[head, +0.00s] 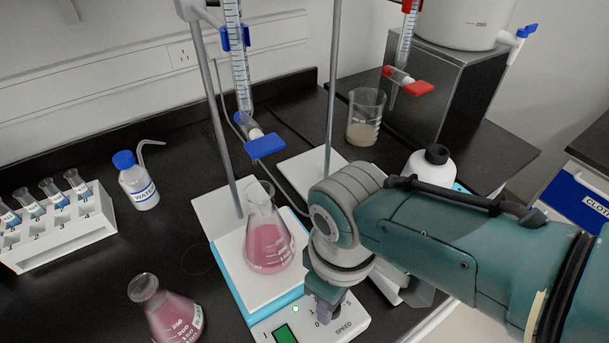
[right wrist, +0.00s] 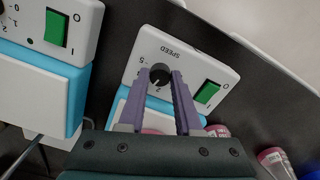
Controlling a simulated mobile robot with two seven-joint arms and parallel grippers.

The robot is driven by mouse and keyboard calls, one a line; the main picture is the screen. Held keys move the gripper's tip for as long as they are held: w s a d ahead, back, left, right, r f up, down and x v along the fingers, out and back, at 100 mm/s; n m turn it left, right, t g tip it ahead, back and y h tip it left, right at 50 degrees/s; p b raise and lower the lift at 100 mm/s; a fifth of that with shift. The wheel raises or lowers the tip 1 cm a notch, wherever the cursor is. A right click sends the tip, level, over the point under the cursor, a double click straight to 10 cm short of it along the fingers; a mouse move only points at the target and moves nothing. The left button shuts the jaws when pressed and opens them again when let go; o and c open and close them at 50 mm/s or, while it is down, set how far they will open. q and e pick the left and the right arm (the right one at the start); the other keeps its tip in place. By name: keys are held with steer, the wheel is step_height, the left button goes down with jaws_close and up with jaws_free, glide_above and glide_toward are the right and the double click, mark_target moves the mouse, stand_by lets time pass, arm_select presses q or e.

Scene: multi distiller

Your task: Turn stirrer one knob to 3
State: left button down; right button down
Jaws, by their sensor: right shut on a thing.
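Stirrer one (head: 268,326) is a white and blue unit with a green switch and a SPEED dial. A flask of pink liquid (head: 270,248) stands on its white plate. Its black knob (right wrist: 160,74) sits between the purple fingertips of my right gripper (right wrist: 172,80), which is shut on it. The knob has a pale pointer mark, but the exact number it points at is hard to read. In the head view my right gripper (head: 323,308) reaches down onto the panel and hides the knob. My left gripper is not in view.
A second stirrer's panel (right wrist: 62,30) lies beside this one in the right wrist view. Another pink flask (head: 170,310) stands close to the left of stirrer one. Burette stands rise behind it. A tube rack (head: 60,233) and a water bottle (head: 138,183) are at left.

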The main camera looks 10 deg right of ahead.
steer(key=shift+r+m, duration=0.1)
steer(key=shift+m, duration=0.4)
steer(key=c, duration=0.6)
jaws_free()
step_height(320, 180, up, 10)
steer(key=p, duration=0.5)
steer(key=shift+p, duration=0.3)
steer(key=shift+s, duration=0.1)
